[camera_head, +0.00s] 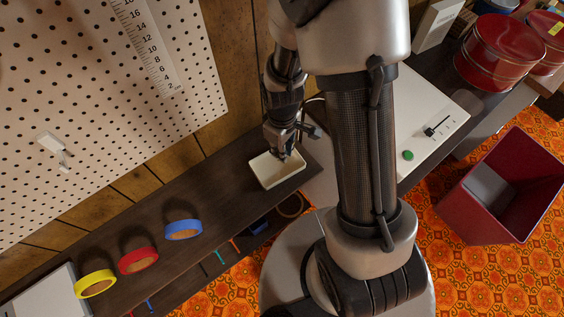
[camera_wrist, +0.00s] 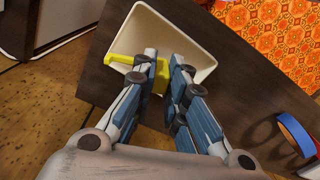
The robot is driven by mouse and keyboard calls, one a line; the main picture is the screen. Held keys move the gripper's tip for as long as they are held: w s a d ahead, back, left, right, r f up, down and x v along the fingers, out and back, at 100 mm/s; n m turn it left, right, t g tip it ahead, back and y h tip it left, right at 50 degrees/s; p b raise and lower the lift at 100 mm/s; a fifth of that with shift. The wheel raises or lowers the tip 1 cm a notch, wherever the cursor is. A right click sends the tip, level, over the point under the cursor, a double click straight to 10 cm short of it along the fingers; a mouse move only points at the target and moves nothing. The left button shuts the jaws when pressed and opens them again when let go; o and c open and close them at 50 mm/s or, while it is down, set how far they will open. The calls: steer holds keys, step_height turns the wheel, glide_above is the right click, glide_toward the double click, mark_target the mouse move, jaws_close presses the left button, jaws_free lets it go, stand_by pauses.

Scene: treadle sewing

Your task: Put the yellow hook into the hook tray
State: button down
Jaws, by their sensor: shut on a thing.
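The cream hook tray (camera_head: 286,181) sits on the dark wooden shelf, and it fills the upper middle of the wrist view (camera_wrist: 188,34). My gripper (camera_head: 286,150) points down at the tray, low over its opening. In the wrist view my gripper (camera_wrist: 166,64) is shut on the yellow hook (camera_wrist: 161,77). The hook sticks out left of the fingers, with one end across the tray's left edge. I cannot tell whether the hook touches the tray. The fingers hide part of it, and it is not clearly seen in the head view.
Blue (camera_head: 183,230), red (camera_head: 138,261) and yellow (camera_head: 95,284) tape rolls stand along the shelf (camera_head: 222,198). A pegboard (camera_head: 100,110) with a white hook (camera_head: 54,148) is behind. A dark red bin (camera_head: 480,205) stands on the patterned floor, right.

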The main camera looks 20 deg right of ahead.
steer(key=shift+f+b, duration=0.9)
steer(key=shift+f, duration=2.25)
steer(key=shift+f, duration=0.2)
steer(key=c, duration=1.6)
jaws_free()
steer(key=shift+r, duration=0.15)
